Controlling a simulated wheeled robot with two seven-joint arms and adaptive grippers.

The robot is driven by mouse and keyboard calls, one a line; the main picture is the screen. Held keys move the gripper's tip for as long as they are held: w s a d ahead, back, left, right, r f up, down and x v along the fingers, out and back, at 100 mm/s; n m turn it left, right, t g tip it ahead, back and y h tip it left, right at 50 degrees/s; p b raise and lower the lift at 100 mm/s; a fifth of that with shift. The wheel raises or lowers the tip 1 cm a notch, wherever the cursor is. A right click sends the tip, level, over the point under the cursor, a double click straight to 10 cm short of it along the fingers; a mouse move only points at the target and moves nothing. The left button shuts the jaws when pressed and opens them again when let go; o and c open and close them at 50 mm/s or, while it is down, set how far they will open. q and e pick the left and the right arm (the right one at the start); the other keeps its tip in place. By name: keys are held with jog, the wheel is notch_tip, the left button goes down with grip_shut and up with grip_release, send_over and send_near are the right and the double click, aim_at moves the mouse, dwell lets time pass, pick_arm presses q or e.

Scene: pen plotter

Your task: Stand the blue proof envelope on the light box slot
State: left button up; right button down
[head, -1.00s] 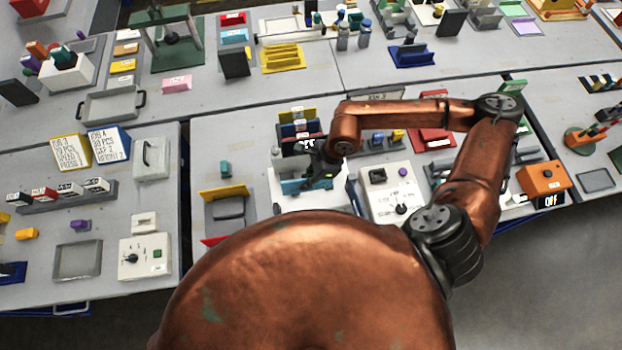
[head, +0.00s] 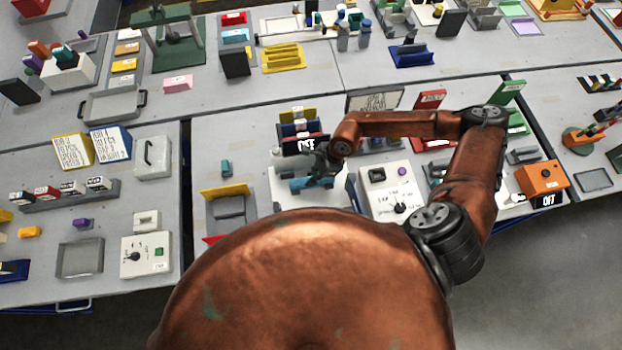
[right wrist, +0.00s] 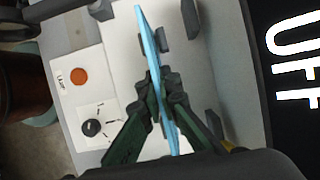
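The blue proof envelope (right wrist: 150,45) shows edge-on in the right wrist view, a thin light-blue sheet between my fingers. My right gripper (right wrist: 160,92) is shut on it. In the head view the envelope (head: 299,185) shows as a blue strip at my right gripper (head: 322,170), over the white light box (head: 283,199). The white top of the light box (right wrist: 118,32) lies below the envelope in the wrist view. I cannot tell whether the envelope's lower edge touches the slot. My left gripper is not in view.
A black OFF sign (head: 306,146) stands just behind the light box. A white panel with a black knob (head: 400,207) is to its right, and a grey holder with a yellow back (head: 226,190) is to its left. The orange box (head: 541,177) is farther right.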

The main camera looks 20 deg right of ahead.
jog(key=shift+f, duration=0.15)
jog(key=c, duration=2.2)
grip_release()
jog(key=shift+o, duration=0.2)
jog(key=shift+r, duration=0.25)
jog(key=b+v, duration=0.1)
jog(key=v, duration=1)
jog(key=shift+d+r, duration=0.2)
jog(key=shift+r, duration=0.2)
